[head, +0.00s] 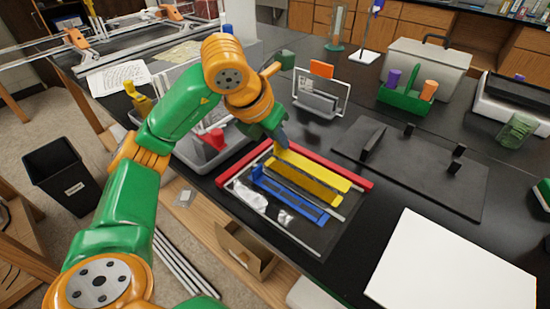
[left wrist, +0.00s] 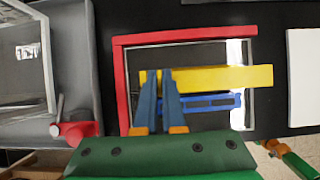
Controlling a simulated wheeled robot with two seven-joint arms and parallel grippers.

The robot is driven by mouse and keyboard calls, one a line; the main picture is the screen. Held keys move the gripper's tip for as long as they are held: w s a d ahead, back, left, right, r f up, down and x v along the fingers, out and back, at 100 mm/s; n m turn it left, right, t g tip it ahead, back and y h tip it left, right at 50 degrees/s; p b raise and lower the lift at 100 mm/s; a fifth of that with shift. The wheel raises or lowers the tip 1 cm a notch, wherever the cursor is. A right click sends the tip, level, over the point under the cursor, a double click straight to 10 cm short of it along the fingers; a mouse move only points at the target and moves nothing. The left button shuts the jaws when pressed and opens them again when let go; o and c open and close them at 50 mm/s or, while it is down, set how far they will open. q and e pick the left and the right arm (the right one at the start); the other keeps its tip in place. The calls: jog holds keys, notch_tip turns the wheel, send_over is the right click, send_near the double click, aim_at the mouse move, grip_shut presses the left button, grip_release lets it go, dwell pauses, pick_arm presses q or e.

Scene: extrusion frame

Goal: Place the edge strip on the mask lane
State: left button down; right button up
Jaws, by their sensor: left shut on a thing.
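A flat yellow strip (head: 308,176), which I take for the edge strip, lies lengthwise over a black work area (head: 325,232) bordered by red bars (head: 332,163). My left gripper (head: 282,142) is at the strip's far left end. In the left wrist view its blue fingers (left wrist: 160,76) are shut on the left end of the yellow strip (left wrist: 222,78). A blue slotted strip (head: 290,194) lies beside it, on the near side. Whether the yellow strip touches the surface, I cannot tell. No lane is clearly marked as the mask lane. My right gripper is not in view.
Clear plastic pieces (head: 249,196) lie by the blue strip. A grey bin (head: 205,150) stands left of the work area. A black board with raised blocks (head: 420,165) and a white panel (head: 450,265) lie to the right. A green caddy (head: 408,97) stands behind.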

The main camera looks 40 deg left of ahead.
aim_at(279, 160)
pick_arm(q)
jog(key=shift+w+a+f, duration=0.3)
jog(key=shift+a+f, duration=0.25)
jog(key=shift+f, duration=0.1)
jog(key=shift+w+a+f, duration=0.25)
jog(key=shift+a+f, duration=0.25)
jog(key=shift+f, duration=0.1)
notch_tip(279, 160, down, 3)
jog(key=shift+w+r, duration=0.1)
jog(key=shift+a+f, duration=0.1)
jog(key=shift+f, duration=0.3)
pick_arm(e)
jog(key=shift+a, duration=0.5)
pick_arm(q)
jog(key=shift+f, duration=0.25)
jog(key=c, duration=1)
grip_release()
jog(key=shift+r, duration=0.15)
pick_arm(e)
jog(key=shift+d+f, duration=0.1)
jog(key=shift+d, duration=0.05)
